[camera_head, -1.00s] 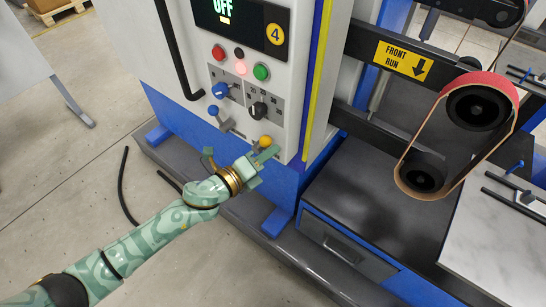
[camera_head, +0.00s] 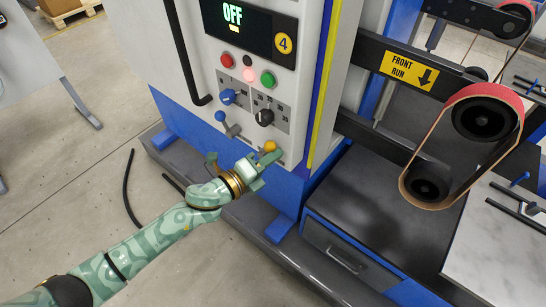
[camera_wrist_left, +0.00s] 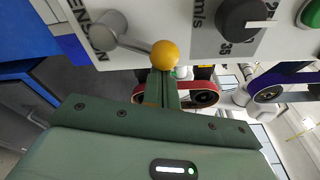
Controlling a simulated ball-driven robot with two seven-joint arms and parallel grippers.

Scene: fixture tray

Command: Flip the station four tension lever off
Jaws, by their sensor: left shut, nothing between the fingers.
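The station four tension lever is a grey arm (camera_wrist_left: 130,42) with a yellow ball tip (camera_wrist_left: 164,54), beside lettering partly reading "TENSION" in the left wrist view. In the head view its yellow ball (camera_head: 270,146) is at the lower right of the control panel. My left gripper (camera_head: 268,157) is shut and empty, right at the ball. In the left wrist view its closed fingertips (camera_wrist_left: 163,73) are just below the ball; I cannot tell whether they touch it. My right gripper is not in view.
A belt grinder (camera_head: 463,145) stands at right.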

